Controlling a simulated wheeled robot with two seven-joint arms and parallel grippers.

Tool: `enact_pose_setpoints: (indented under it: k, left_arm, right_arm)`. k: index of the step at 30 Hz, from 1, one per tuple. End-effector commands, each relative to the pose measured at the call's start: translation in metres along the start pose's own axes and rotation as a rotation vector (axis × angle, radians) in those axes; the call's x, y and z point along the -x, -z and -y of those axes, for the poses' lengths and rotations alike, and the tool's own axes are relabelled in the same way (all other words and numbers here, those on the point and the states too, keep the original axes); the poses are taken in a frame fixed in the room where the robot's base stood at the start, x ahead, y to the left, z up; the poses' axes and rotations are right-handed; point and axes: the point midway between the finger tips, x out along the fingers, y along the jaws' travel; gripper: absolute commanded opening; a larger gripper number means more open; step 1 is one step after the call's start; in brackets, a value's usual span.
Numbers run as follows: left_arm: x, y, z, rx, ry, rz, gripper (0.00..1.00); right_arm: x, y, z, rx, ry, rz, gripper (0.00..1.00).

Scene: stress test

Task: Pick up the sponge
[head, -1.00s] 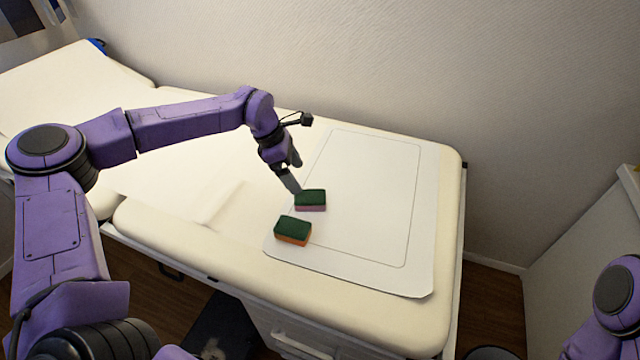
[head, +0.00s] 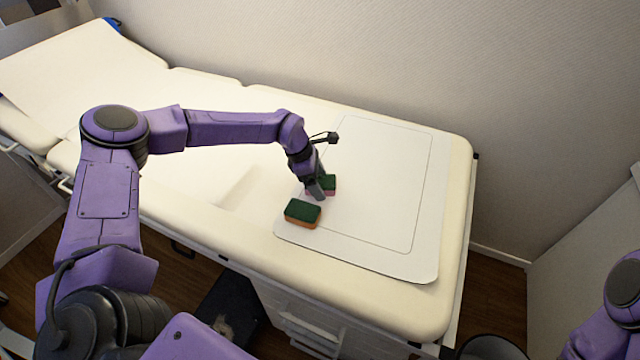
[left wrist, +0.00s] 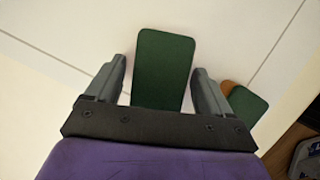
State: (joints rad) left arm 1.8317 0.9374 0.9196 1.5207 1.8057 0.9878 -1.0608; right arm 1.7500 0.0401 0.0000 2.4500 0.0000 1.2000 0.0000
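Two sponges with dark green tops lie on the white mat (head: 390,170). The nearer one, with an orange lower layer (head: 302,213), lies at the mat's left edge and shows at the right in the left wrist view (left wrist: 247,106). The farther one, with a pink lower layer (head: 329,183), is partly hidden behind my left gripper (head: 318,194). In the left wrist view this sponge (left wrist: 163,68) lies between the two fingers of my left gripper (left wrist: 160,82), with a gap on each side. My left gripper is open. My right gripper is out of view.
The mat lies on a cream padded couch (head: 455,200) against a wall. The mat's right side is clear. A dark bin rim (head: 487,348) shows below the couch's near right corner.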

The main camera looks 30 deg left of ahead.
Motion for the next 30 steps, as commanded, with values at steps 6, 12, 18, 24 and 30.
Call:
enact_pose_setpoints:
  k: [6, 12, 18, 24, 30]
  left_arm:
    - [0.0, 0.0, 0.0, -0.001, 0.0, 0.0, 0.34]
    - [0.0, 0.0, 0.0, -0.001, 0.0, 0.0, 0.28]
    - [0.003, -0.002, 0.0, -0.002, -0.001, 0.0, 0.28]
    - [0.03, -0.013, -0.001, -0.003, -0.004, 0.002, 0.28]
    - [0.08, -0.027, 0.043, -0.006, -0.004, 0.006, 0.28]
  right_arm:
    - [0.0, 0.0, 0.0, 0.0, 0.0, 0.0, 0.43]
    - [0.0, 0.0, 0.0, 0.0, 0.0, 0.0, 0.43]
    - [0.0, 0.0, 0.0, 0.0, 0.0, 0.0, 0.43]
    - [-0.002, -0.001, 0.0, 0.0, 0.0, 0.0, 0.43]
    - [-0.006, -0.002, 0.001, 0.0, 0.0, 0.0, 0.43]
